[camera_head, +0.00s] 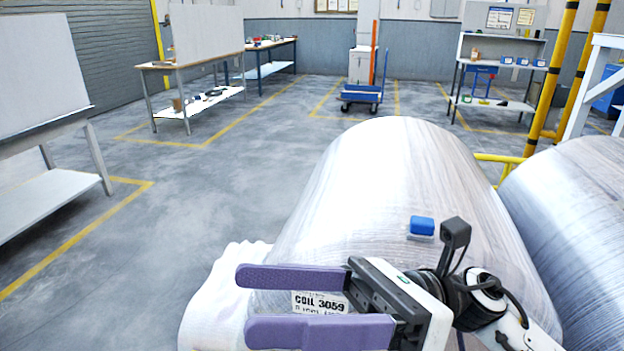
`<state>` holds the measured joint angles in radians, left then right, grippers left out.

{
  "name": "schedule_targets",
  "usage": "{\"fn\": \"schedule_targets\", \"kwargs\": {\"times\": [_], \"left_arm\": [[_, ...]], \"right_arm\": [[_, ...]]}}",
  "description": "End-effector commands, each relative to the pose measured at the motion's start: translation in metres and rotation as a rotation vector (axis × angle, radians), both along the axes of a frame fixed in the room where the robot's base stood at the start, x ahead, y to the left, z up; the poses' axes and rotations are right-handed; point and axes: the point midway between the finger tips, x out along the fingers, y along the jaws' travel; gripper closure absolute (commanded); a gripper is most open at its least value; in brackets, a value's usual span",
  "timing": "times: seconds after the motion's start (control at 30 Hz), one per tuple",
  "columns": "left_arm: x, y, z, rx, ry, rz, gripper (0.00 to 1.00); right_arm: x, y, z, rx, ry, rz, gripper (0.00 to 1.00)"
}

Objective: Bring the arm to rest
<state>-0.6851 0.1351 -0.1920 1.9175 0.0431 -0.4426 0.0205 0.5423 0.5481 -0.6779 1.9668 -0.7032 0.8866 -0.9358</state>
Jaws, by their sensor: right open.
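My right gripper (300,303) is in the lower middle of the head view, with its arm coming in from the bottom right. Its two purple fingers are apart, with nothing held between them. Behind it lies a large wrapped coil (385,185) with a shiny, streaked film surface. A white label (320,304) reading "COIL 3059" shows between the fingers and is partly covered by them. A small blue-topped block (422,226) sits on the coil's surface above the gripper. My left gripper is not in the view.
White wrap material (215,300) bunches beside the coil at lower left. A second coil (580,230) stands close on the right. Workbenches (180,68) and a blue cart (361,95) are farther back. The grey floor (240,180) left of the coil is clear.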

Motion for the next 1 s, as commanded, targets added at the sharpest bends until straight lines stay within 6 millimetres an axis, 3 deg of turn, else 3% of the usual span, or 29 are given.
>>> {"fn": "schedule_targets", "kwargs": {"times": [0.07,0.17,0.27,0.3,0.4,0.57,0.7,0.8,0.87,0.9,1.0], "left_arm": [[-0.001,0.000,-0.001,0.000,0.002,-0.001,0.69],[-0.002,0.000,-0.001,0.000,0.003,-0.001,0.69],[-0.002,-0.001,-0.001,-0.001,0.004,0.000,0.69],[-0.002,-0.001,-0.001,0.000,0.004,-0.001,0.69],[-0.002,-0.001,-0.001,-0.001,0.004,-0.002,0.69],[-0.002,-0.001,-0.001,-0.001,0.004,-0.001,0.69],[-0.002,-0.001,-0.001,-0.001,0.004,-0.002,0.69],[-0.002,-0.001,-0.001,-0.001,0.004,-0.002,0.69],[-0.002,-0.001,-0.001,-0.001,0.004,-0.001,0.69],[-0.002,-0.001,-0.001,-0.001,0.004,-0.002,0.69],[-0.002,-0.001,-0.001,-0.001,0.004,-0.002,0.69]], "right_arm": [[0.033,-0.007,-0.004,0.124,0.330,-0.088,0.35],[0.079,-0.027,-0.028,0.273,0.742,-0.191,0.35],[0.118,-0.058,-0.081,0.431,1.157,-0.288,0.35],[0.129,-0.071,-0.107,0.494,1.312,-0.325,0.35],[0.139,-0.101,-0.177,0.641,1.655,-0.407,0.35],[0.117,-0.143,-0.291,0.874,2.116,-0.530,0.35],[0.066,-0.171,-0.381,1.086,2.453,-0.641,0.35],[0.024,-0.184,-0.429,1.230,2.640,-0.714,0.35],[0.001,-0.189,-0.450,1.305,2.724,-0.751,0.35],[-0.013,-0.192,-0.462,-1.319,-2.713,0.759,0.35],[-0.038,-0.196,-0.480,-1.301,-2.599,0.743,0.35]]}}
